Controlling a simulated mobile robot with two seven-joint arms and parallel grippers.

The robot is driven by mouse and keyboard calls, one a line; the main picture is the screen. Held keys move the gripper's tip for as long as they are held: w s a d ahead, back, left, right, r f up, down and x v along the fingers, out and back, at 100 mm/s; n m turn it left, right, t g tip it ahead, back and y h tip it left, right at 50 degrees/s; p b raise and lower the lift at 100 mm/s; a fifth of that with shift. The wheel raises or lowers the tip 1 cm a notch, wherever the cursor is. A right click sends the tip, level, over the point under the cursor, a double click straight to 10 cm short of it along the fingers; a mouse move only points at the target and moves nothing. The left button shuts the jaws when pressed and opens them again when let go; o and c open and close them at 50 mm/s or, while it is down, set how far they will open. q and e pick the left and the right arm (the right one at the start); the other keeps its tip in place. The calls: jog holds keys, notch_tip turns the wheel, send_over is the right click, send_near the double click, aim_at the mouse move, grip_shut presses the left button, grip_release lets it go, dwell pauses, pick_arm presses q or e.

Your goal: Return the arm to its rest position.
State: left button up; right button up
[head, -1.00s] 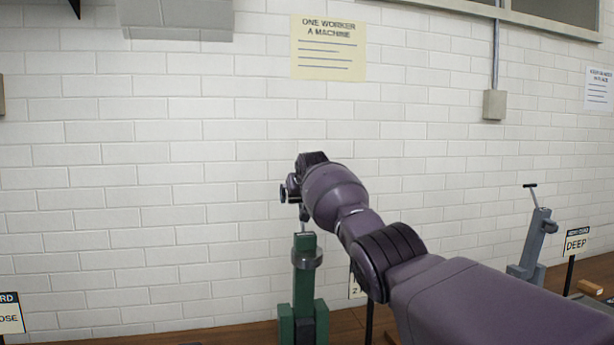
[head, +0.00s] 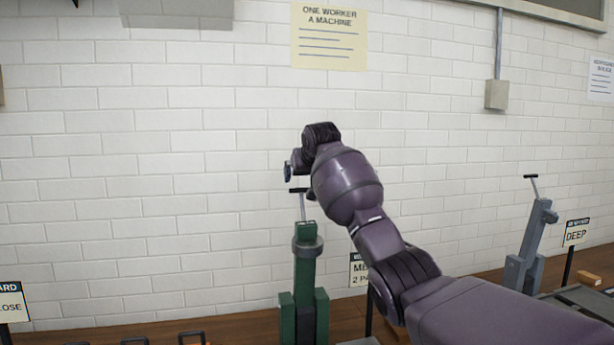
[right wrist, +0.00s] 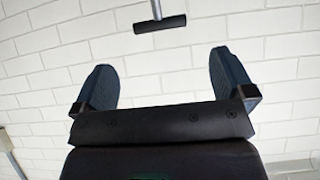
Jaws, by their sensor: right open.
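My right arm reaches in from the lower right of the head view. Its gripper (head: 289,172) is at the left end of the arm, partly hidden by the wrist. In the right wrist view my right gripper (right wrist: 163,75) is open, with nothing between its two fingers. A dark T-handle (right wrist: 160,23) shows beyond the fingertips, apart from them. In the head view the T-handle (head: 299,191) tops the green post-like machine (head: 305,275), just below the gripper. My left gripper is not in view.
A grey machine (head: 530,245) with its own T-handle stands at the right, near a DEEP sign (head: 576,233). A sign (head: 358,270) stands behind my arm. Another sign (head: 11,303) is at the lower left. A white brick wall (head: 150,200) is behind; the space above the machines is clear.

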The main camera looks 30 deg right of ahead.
jog(key=shift+s+r, duration=0.1)
jog(key=shift+s, duration=0.1)
dwell(0.5)
jog(key=a+r+n+t, duration=0.3)
jog(key=a+r+t, duration=0.35)
jog(key=r, duration=0.25)
jog(key=s+a+f+n+t+y, duration=0.1)
jog(key=s+a+f, duration=0.15)
jog(key=f, duration=0.65)
jog(key=s+a+f+n+y, duration=0.2)
jog(key=s+f, duration=0.2)
jog(key=f, duration=0.5)
jog(key=s+a+f+n+t+y, duration=0.1)
jog(key=s+a+f, duration=0.15)
jog(key=f, duration=0.65)
jog(key=s+d+f+m+g+h, duration=0.1)
jog(key=s+f+m+g, duration=0.2)
jog(key=s+f, duration=3.4)
jog(key=s+g, duration=0.3)
jog(key=g, duration=0.1)
jog(key=shift+f+h, duration=0.4)
